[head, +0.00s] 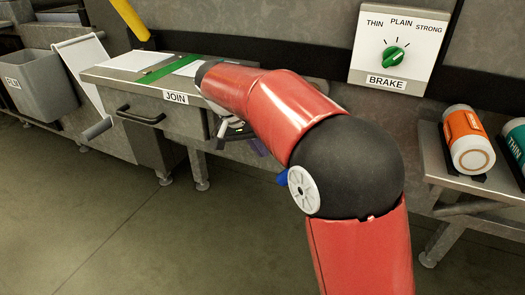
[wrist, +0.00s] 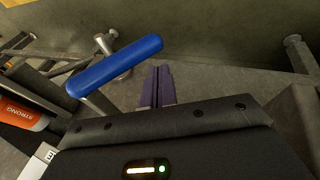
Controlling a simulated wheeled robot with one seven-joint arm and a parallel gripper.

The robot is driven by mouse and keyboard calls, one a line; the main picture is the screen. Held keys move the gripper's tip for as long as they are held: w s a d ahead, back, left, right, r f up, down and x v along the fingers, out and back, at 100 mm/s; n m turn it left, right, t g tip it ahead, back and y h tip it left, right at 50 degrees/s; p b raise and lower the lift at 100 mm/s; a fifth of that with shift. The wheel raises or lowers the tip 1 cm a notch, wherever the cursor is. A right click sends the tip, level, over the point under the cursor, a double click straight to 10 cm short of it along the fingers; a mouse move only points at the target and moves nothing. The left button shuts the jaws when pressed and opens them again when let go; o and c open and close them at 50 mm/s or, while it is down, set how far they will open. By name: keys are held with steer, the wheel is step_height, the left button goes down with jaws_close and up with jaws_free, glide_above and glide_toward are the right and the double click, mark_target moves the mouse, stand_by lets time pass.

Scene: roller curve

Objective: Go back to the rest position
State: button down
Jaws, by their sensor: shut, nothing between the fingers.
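My gripper shows its two purple fingers (wrist: 158,86) in the wrist view, pressed together and empty, pointing out over the floor. In the head view my red and black arm hides most of the gripper; only a small purple part (head: 260,147) shows below the forearm, in front of the JOIN bench. A blue bar-shaped handle (wrist: 115,75) on a metal stem lies just left of the fingers in the wrist view, apart from them. A blue bit (head: 282,178) shows beside my elbow in the head view.
The JOIN bench (head: 165,119) has a drawer handle and green strip. A BRAKE panel (head: 400,46) with a green dial is on the wall. An orange roll (head: 467,138) lies on the right-hand rack. A grey bin (head: 40,86) stands at left. The foreground floor (head: 150,235) is clear.

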steer(key=s+d+r+y, duration=0.2)
steer(key=s+d+r, duration=0.25)
steer(key=d, duration=0.45)
steer(key=s+d+f+n+t+y+p, duration=0.1)
steer(key=s+d, duration=0.4)
steer(key=s, duration=0.5)
steer(key=s+d+f+n+t+y, duration=0.1)
steer(key=s+d+f+t, duration=0.1)
steer(key=s+d, duration=0.4)
steer(key=s+f, duration=0.1)
steer(key=s, duration=0.3)
steer(key=shift+s+d+f+n+t+y+p, duration=0.15)
steer(key=shift+s+f+n+t+y+p, duration=0.15)
steer(key=shift+s+y+p, duration=0.1)
